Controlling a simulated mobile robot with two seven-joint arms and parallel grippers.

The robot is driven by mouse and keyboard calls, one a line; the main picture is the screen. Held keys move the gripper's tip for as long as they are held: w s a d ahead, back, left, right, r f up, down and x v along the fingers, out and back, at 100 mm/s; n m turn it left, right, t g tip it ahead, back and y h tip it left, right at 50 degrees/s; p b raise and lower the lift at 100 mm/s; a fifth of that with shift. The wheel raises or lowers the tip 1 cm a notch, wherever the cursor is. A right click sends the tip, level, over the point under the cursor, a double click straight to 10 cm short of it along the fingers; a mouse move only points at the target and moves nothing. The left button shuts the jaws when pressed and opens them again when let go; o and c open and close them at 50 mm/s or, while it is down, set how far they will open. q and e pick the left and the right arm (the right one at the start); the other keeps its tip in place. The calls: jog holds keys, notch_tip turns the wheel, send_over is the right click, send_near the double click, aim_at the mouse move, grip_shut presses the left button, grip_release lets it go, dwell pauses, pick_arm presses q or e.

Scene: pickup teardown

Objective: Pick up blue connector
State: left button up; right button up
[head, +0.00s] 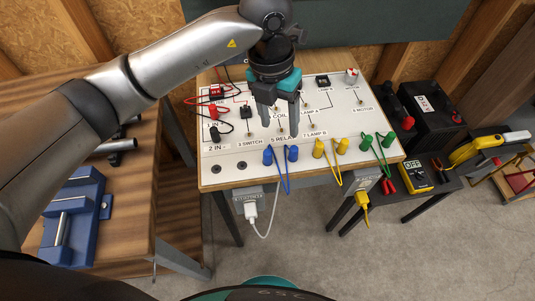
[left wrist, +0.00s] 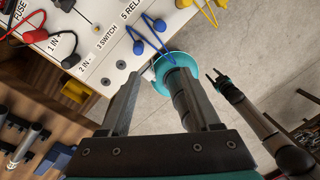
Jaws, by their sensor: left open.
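The blue connector is a pair of blue plugs joined by a blue wire. Its left plug (head: 268,156) and right plug (head: 291,153) stand at the front edge of the white panel (head: 222,165), and the wire hangs over the edge. The plugs also show at the top of the left wrist view (left wrist: 139,47). My left gripper (head: 278,116) is open and empty above the panel, behind the plugs and apart from them. My right gripper (left wrist: 213,76) shows small in the left wrist view, away from the panel; its jaw opening is unclear.
Yellow plugs (head: 319,148) and green plugs (head: 366,140) stand to the right along the panel edge. Red and black leads (head: 213,132) lie at the left. A blue vise (head: 75,218) sits on the left bench. The floor in front is mostly clear.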

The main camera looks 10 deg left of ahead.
pick_arm(q)
jog(key=a+y, duration=0.1)
jog(key=a, duration=0.1)
send_near(268, 152)
jog(key=f, duration=0.5)
jog(key=shift+s+f, duration=0.1)
jog(key=shift+s, duration=0.3)
jog(key=shift+w+d+f, duration=0.1)
jog(key=shift+f, duration=1.25)
jog(key=shift+w+f, duration=0.15)
jog(key=shift+f, duration=1.2)
grip_shut()
